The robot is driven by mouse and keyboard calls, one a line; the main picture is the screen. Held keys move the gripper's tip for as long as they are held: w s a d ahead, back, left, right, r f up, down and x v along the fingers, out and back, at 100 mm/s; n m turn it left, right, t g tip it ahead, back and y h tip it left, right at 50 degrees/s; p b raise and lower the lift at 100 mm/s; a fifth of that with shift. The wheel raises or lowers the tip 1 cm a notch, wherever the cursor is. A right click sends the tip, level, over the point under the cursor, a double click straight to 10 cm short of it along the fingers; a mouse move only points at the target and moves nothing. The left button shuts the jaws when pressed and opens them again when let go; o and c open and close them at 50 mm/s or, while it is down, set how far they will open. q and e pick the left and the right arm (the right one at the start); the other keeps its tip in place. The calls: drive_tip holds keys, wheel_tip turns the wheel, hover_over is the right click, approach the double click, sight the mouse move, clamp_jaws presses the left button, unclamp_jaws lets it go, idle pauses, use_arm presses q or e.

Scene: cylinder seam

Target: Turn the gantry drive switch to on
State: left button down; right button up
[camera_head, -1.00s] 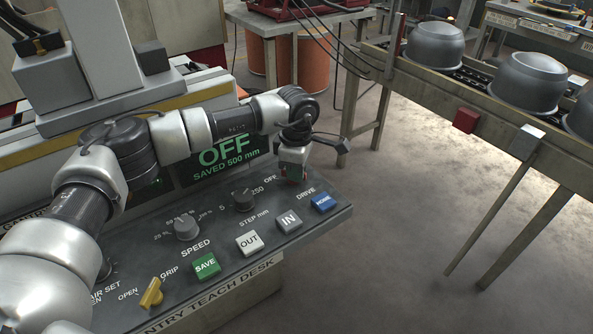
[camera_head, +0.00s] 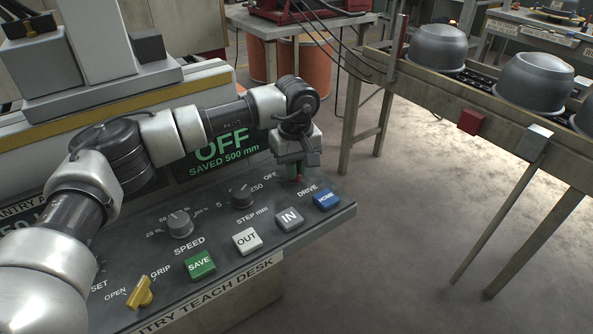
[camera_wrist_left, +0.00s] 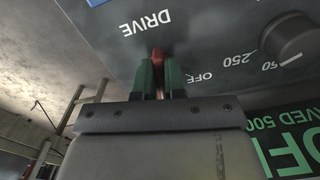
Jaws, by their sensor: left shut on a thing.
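The drive switch is a small red lever on the teach desk (camera_head: 225,290), between the OFF and DRIVE labels. It shows in the wrist view (camera_wrist_left: 157,58) between the green fingertips of my left gripper (camera_wrist_left: 160,80). In the head view my left gripper (camera_head: 296,172) points down at the desk's far right, shut on the switch, which is mostly hidden there. The green display (camera_head: 217,155) reads OFF and "SAVED 500 mm", partly covered by my left arm. My right gripper is not in view.
Close to the switch are the blue HOME button (camera_head: 326,199), the grey IN button (camera_head: 289,218) and the step knob (camera_head: 242,195). The white OUT button (camera_head: 247,241), green SAVE button (camera_head: 200,265) and yellow grip switch (camera_head: 140,292) lie farther left. A conveyor with metal pots (camera_head: 437,46) stands at right.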

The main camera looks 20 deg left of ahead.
use_arm(q)
drive_tip(key=m+b, duration=0.1)
drive_tip(key=m, duration=0.2)
drive_tip(key=shift+a+m, duration=0.1)
drive_tip(key=shift+m, duration=0.6)
drive_tip(key=shift+a+m, duration=0.1)
drive_tip(key=shift+m, duration=0.9)
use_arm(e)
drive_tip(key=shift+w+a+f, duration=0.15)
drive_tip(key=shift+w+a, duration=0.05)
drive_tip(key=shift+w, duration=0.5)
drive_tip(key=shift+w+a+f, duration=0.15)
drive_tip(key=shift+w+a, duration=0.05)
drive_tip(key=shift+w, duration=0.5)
use_arm(q)
drive_tip(key=c, duration=1.2)
unclamp_jaws()
